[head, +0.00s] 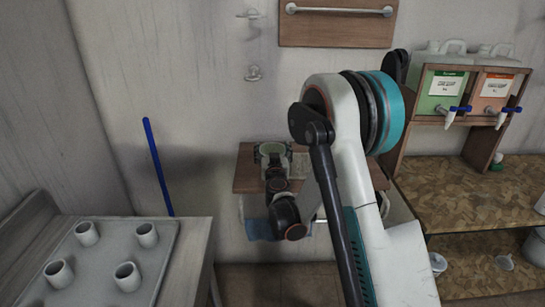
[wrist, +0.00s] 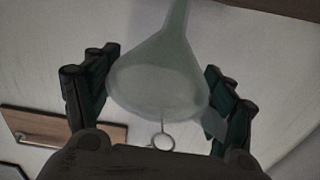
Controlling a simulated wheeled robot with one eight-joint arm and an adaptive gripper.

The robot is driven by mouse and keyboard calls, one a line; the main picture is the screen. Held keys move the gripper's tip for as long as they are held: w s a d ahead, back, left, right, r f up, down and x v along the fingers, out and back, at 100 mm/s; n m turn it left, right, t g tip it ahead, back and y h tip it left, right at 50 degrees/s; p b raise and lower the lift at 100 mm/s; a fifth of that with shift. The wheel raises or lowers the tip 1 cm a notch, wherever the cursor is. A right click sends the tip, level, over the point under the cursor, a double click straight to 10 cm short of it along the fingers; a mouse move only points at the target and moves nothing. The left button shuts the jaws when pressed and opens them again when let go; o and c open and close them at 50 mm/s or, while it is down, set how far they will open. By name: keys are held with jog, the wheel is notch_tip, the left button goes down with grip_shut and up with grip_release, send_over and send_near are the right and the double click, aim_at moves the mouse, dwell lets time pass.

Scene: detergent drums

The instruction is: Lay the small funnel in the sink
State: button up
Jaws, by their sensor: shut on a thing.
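My gripper (head: 272,155) is shut on the small funnel, a pale green translucent cone. In the wrist view the funnel (wrist: 160,85) sits between the two dark fingers of my gripper (wrist: 155,100), spout toward the top of the picture and a small ring at its rim. In the head view the funnel (head: 270,148) is small and partly hidden by the gripper, in front of or over a wooden shelf by the wall. I cannot make out a sink in either view.
A wooden wall shelf (head: 246,180) lies behind my arm, with a blue cloth (head: 258,229) below it. A tray (head: 103,248) with several white cups is at left, near a blue pole (head: 157,165). Drums with blue taps (head: 440,92) stand at right above a patterned counter (head: 440,190).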

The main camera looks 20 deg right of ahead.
jog(key=shift+f, duration=0.7)
jog(key=shift+r, duration=0.1)
jog(key=o, duration=0.8)
jog(key=shift+c, duration=0.2)
jog(key=shift+s, duration=0.1)
